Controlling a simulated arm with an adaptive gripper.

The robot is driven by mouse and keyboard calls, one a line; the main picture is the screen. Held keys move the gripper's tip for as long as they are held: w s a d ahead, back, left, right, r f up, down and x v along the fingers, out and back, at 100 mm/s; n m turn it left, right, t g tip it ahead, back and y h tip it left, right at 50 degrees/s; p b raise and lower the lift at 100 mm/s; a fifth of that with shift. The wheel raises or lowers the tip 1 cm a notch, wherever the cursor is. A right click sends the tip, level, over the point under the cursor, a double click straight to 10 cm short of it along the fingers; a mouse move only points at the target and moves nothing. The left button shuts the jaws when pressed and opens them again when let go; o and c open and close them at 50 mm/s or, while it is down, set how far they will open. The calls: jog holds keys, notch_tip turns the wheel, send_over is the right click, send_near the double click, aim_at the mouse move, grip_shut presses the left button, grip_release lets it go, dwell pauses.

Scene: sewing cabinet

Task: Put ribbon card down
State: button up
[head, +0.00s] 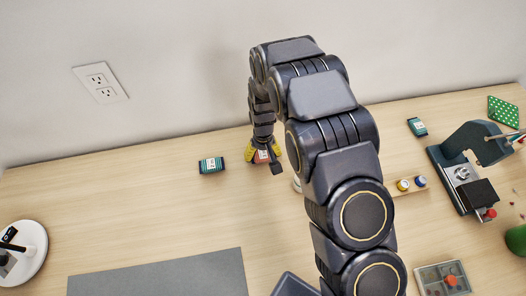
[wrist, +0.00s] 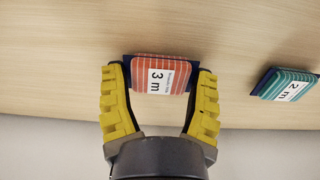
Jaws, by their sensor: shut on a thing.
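A red ribbon card (wrist: 160,72) with a white "3 m" label is held between the yellow fingers of my gripper (wrist: 160,90). In the head view my gripper (head: 263,157) points down near the back of the table, with part of the red card (head: 262,156) showing between its fingers. I cannot tell whether the card touches the table. A teal ribbon card (head: 211,165) lies on the table to the left of my gripper. It also shows in the wrist view (wrist: 285,84), marked "2 m".
Another teal card (head: 417,127) lies at the back right, near a small sewing machine (head: 462,165). A grey mat (head: 160,275) lies at the front. A round white dish (head: 22,250) is at far left. Bare table surrounds the teal card. The wall (head: 190,60) is close behind.

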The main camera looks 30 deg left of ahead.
aim_at(263, 154)
jog(key=shift+f, duration=0.1)
jog(key=o, duration=0.8)
jog(key=shift+c, duration=0.2)
notch_tip(263, 154, up, 12)
